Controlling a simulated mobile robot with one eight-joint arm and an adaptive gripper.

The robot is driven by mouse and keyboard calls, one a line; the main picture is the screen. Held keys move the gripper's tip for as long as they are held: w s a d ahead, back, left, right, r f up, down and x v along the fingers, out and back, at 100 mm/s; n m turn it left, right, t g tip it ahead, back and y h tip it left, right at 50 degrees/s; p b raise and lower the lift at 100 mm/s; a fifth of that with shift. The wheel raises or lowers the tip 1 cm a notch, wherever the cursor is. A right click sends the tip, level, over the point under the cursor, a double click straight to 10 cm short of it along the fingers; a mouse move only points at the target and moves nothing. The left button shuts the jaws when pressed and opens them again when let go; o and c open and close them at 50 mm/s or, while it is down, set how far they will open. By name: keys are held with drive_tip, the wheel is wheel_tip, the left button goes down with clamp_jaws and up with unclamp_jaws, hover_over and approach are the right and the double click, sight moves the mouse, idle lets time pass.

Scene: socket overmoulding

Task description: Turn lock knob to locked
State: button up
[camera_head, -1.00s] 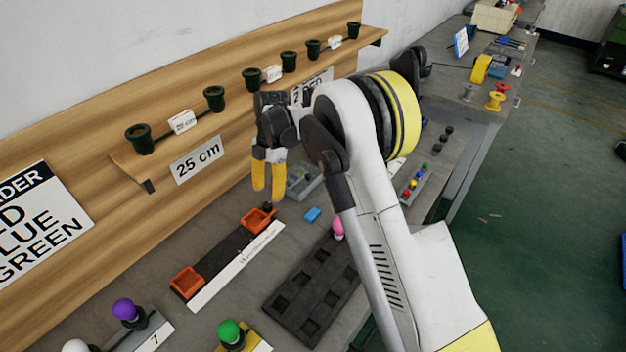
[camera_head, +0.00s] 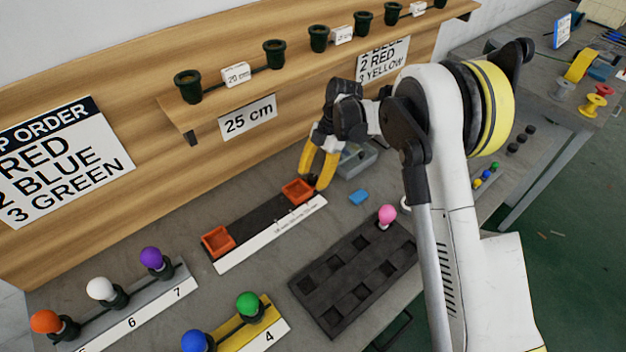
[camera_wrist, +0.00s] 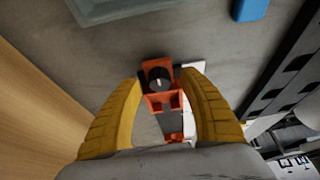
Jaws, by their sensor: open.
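The dark knob (camera_wrist: 159,79), round with a pale mark on top, sits at an orange block (camera_wrist: 158,101) in the wrist view, between my fingertips. I cannot tell which way it is turned. My gripper (camera_head: 313,183) is open, its yellow fingers pointing down at the far orange block (camera_head: 298,190) of a dark rail fixture (camera_head: 254,222) with a white label strip. In the wrist view my gripper (camera_wrist: 162,83) shows a finger on each side of the knob, with no clear contact. In the head view the fingers largely hide the knob.
A blue block (camera_head: 358,197) and a grey tray (camera_head: 358,160) lie close by. A black tray with pockets (camera_head: 335,293) stands in front, a pink ball (camera_head: 387,214) at its far edge. The wooden back panel (camera_head: 165,160) with its shelf rises behind.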

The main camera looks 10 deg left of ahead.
drive_tip(key=shift+f, duration=0.1)
clamp_jaws()
drive_tip(key=shift+m+y, duration=0.3)
drive_tip(key=shift+m, duration=0.5)
unclamp_jaws()
drive_tip(key=v, duration=1.2)
drive_tip(key=shift+s, duration=0.25)
